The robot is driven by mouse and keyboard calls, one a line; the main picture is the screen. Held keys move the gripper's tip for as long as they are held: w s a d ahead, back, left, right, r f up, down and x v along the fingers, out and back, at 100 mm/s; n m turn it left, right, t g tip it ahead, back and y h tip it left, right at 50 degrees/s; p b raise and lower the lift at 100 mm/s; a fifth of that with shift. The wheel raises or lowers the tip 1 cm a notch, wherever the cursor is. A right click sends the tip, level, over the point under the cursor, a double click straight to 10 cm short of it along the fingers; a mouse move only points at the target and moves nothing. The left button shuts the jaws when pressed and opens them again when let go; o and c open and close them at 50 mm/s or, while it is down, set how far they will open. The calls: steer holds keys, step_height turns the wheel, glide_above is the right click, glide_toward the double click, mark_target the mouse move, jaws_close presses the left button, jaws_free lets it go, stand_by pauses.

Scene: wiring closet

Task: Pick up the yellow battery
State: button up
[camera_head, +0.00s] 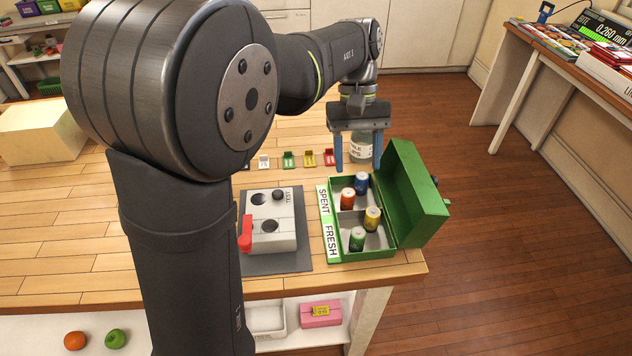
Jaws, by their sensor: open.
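The yellow battery (372,219) stands upright in the green box (422,203), in the compartment nearer the FRESH label. A green battery (357,239) stands beside it. An orange battery (347,199) and a blue battery (361,183) stand in the compartment by the SPENT label. The box lid is open to the right. My gripper (357,162) is open, with its blue fingers pointing down. In the picture it appears just above the blue battery, in front of a labelled jar (361,147). Nothing is seen between the fingers, apart from the jar behind.
A grey device (271,237) with round holes and a red lever (245,234) sits on a dark mat left of the box. Several small coloured clips (310,158) lie in a row behind. A cream block (43,132) stands far left. The table's right edge is close to the box.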

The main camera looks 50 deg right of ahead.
step_height(320, 180, up, 2)
steer(key=r+m+t+h, duration=0.1)
steer(key=m+t+h, duration=0.2)
steer(key=m, duration=0.7)
glide_above(374, 211)
steer(key=f, duration=1.1)
steer(key=shift+w+d+f, duration=0.1)
steer(key=shift+w+f, duration=0.15)
steer(key=shift+f, duration=0.1)
steer(key=shift+s+f, duration=0.2)
steer(key=shift+f, duration=2.5)
steer(key=c, duration=1.1)
